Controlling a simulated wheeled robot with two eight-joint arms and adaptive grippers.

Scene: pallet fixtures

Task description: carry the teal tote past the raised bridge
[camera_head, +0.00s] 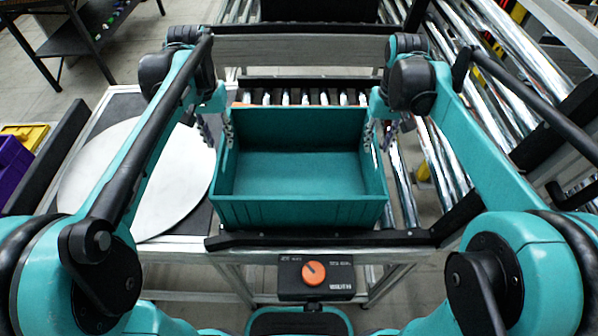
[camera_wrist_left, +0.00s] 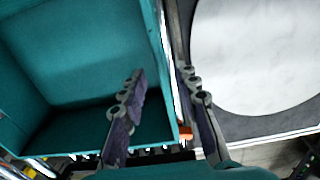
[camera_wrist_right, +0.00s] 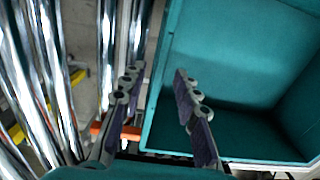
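The teal tote (camera_head: 300,210) is an open, empty box, upright at the centre of the head view, on the near end of the roller conveyor. My left gripper (camera_head: 217,132) is at its left wall. In the left wrist view, the gripper (camera_wrist_left: 163,74) is open, one finger inside the tote (camera_wrist_left: 75,60) and one outside. My right gripper (camera_head: 378,130) is at the right wall. In the right wrist view, the gripper (camera_wrist_right: 155,76) is open, its fingers straddling the wall of the tote (camera_wrist_right: 230,50). A grey crossbar (camera_head: 300,49), possibly the raised bridge, spans behind the tote.
A round pale disc (camera_head: 150,175) lies on the table to the left. Chrome rollers (camera_head: 490,100) run along the right. A black control box (camera_head: 316,277) with an orange knob is in front. A purple bin (camera_head: 12,170) stands at far left.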

